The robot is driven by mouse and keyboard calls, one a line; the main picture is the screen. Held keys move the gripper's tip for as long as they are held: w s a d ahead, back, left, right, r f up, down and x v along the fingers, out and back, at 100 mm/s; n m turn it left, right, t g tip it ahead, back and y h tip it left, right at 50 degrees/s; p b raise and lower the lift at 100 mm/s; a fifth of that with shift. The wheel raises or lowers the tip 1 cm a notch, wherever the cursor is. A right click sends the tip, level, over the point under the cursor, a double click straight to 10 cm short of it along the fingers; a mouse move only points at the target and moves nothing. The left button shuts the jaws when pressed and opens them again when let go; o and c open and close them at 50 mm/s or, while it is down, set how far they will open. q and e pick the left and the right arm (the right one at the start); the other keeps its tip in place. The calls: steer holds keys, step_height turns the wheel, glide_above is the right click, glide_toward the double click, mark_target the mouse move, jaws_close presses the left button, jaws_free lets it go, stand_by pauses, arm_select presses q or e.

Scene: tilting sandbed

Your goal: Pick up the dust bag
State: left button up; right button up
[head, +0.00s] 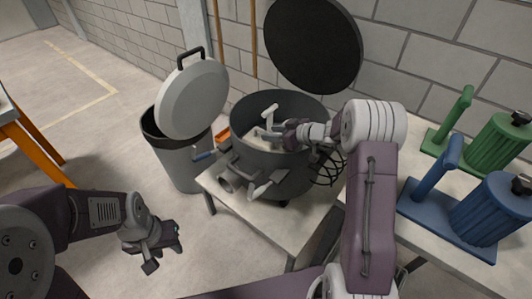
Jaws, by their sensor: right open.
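A grey open drum (268,162) stands on a pale table in the middle of the head view. A pale patch inside it (257,145) may be the dust bag, but the drum wall and my gripper hide most of it, so I cannot tell for sure. My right gripper (264,122) reaches in from the right over the drum's mouth, its fingers apart with nothing visible between them. My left gripper (165,256) hangs over the floor at lower left, away from the drum, fingers apart and empty.
A large dark round lid (313,45) stands raised behind the drum. A grey bin (180,165) with its tilted lid (192,100) stands left of the table (262,219). Blue (490,215) and green (496,143) canisters stand at the right.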

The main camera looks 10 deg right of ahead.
steer(key=shift+x, duration=1.15)
steer(key=shift+d, duration=0.1)
jaws_close()
steer(key=shift+r, duration=0.15)
stand_by(0.4)
